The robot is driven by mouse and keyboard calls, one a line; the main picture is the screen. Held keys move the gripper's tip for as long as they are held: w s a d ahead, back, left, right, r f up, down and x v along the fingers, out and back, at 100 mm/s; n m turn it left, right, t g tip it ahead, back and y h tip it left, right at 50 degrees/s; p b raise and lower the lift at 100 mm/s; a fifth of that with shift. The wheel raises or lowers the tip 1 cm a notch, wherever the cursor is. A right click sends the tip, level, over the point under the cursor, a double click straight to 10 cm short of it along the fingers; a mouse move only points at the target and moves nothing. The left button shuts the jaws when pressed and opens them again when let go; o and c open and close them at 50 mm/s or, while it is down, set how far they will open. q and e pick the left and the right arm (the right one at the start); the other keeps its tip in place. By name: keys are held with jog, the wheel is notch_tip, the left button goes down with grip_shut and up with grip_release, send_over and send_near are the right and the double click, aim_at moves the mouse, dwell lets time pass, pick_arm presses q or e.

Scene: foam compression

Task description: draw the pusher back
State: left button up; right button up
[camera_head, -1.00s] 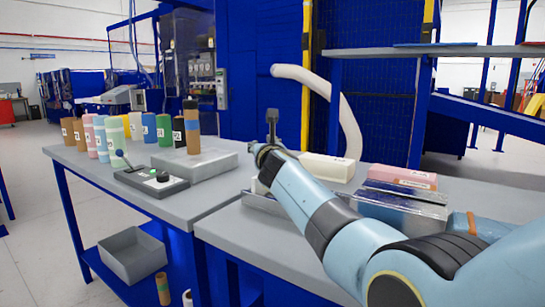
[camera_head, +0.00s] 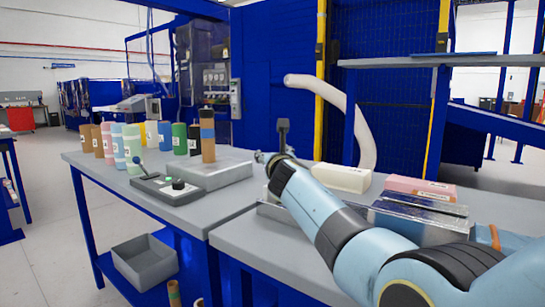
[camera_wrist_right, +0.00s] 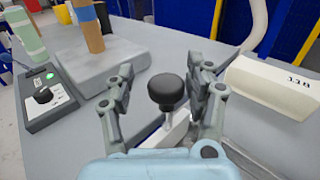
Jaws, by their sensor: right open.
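The pusher's handle shows in the right wrist view as a round black knob (camera_wrist_right: 165,91) on a pale stem above a light bar. It stands between the two grey fingers of my right gripper (camera_wrist_right: 167,73), which are spread, with a gap visible on both sides of the knob. In the head view a dark upright piece (camera_head: 283,128) stands at the end of my right arm, beside the right gripper (camera_head: 266,157). I cannot tell there whether it is the knob or a finger. The rest of the pusher is hidden by my arm. My left gripper is not in view.
A white labelled block (camera_head: 341,177) and a pink box (camera_head: 420,188) lie right of the gripper. A control box (camera_head: 165,188) with a lever and a grey plate (camera_head: 228,172) bearing a brown cylinder (camera_head: 207,136) are on the left table. Several coloured cylinders stand behind.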

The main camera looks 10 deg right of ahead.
jog(key=shift+s+d, duration=0.1)
jog(key=s, duration=0.7)
jog(key=shift+s+a, duration=0.2)
jog(key=shift+a, duration=0.2)
